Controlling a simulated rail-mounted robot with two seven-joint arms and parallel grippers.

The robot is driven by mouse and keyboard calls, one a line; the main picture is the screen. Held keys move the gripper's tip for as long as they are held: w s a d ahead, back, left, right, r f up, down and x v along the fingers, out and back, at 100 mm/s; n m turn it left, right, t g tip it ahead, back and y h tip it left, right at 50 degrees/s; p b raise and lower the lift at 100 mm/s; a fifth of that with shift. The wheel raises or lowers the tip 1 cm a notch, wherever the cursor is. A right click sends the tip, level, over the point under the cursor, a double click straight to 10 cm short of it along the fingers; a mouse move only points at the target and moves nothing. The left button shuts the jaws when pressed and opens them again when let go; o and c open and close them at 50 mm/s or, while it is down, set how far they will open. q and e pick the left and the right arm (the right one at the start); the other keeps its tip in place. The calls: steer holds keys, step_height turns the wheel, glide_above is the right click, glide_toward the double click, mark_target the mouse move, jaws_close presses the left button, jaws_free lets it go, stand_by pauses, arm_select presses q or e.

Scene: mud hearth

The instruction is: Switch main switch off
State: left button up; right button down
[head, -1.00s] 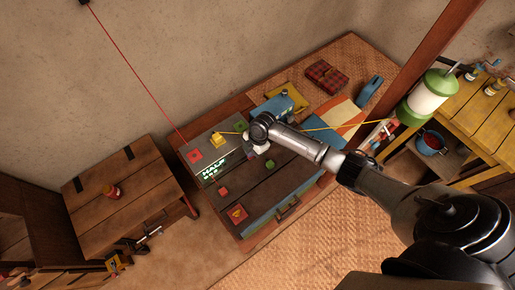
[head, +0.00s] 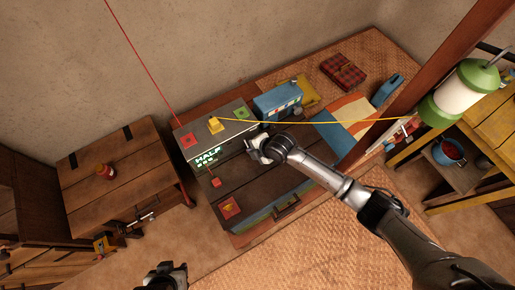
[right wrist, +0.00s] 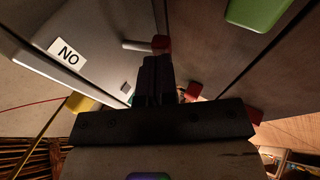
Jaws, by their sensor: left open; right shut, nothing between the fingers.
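A grey control box (head: 205,131) sits at the back of the wooden table, with a red square, a yellow piece, a green square and a green lit display (head: 207,158) reading HALF. In the right wrist view a pale lever with a red tip (right wrist: 160,44) stands just beyond my right fingertips; I cannot tell whether they touch. A label (right wrist: 67,52) there reads NO as seen. My right gripper (head: 255,155) is shut and empty beside the box's front right; it also shows in the right wrist view (right wrist: 156,62). My left gripper (head: 172,270) is open and empty at the bottom.
A small red knob (head: 216,182) and a red square (head: 230,208) lie on the table's front left. A blue box (head: 278,102) stands right of the control box. A yellow cord crosses above my right arm. A side table (head: 125,187) stands left.

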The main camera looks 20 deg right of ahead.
steer(key=shift+w, duration=0.1)
steer(key=shift+w+a+r, duration=0.15)
steer(key=shift+w+r, duration=0.2)
steer(key=shift+w, duration=0.25)
steer(key=shift+s+r+p, duration=0.1)
steer(key=shift+r+p, duration=0.25)
steer(key=shift+r, duration=0.05)
steer(key=a+p+v, duration=0.1)
steer(key=p+v, duration=0.2)
steer(key=v, duration=1)
steer(key=shift+w+r, duration=0.25)
steer(key=shift+r, duration=0.2)
